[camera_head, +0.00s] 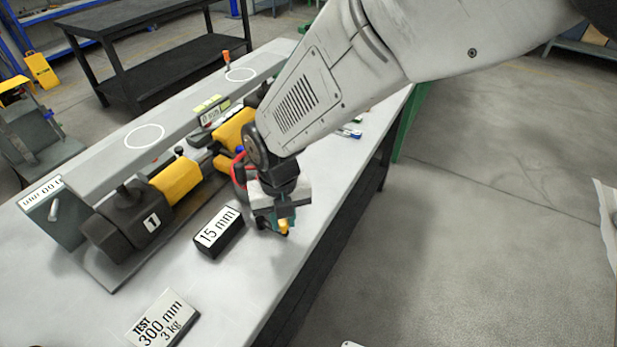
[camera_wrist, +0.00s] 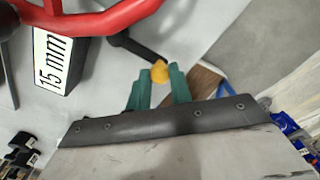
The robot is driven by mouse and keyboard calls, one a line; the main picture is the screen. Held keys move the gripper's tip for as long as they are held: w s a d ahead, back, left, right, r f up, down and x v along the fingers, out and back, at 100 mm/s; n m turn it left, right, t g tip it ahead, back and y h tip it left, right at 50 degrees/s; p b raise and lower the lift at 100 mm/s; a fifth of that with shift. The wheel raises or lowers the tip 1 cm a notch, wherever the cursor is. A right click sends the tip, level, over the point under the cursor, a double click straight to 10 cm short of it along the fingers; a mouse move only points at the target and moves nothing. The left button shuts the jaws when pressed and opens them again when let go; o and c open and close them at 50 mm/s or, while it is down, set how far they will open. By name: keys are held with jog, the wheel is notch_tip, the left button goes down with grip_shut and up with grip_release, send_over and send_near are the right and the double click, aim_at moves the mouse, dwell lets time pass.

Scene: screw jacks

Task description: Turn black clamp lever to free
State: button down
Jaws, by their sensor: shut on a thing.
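In the wrist view a black lever (camera_wrist: 138,48) runs down to a yellow knob (camera_wrist: 160,72) at its end. My gripper (camera_wrist: 158,88) has green fingers on either side of the knob and is shut on it. In the head view my gripper (camera_head: 276,219) is low over the table's right side, with a bit of the yellow knob (camera_head: 284,227) showing by the fingertips. My wrist hides most of the lever there. A red handwheel (camera_wrist: 85,24) lies beside the lever in the wrist view, and its rim (camera_head: 238,170) shows left of my gripper in the head view.
A black block marked 15 mm (camera_head: 218,233) stands just left of my gripper. The screw jack with a dark body marked 1 (camera_head: 128,222) and yellow parts (camera_head: 176,178) lies along the table. A 300 mm, 3 kg plate (camera_head: 163,322) lies at the front.

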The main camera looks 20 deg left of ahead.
jog(key=shift+w, duration=0.1)
jog(key=c, duration=1.3)
grip_release()
jog(key=shift+o, duration=0.2)
jog(key=shift+r, duration=0.1)
notch_tip(320, 180, up, 8)
jog(key=shift+f, duration=0.15)
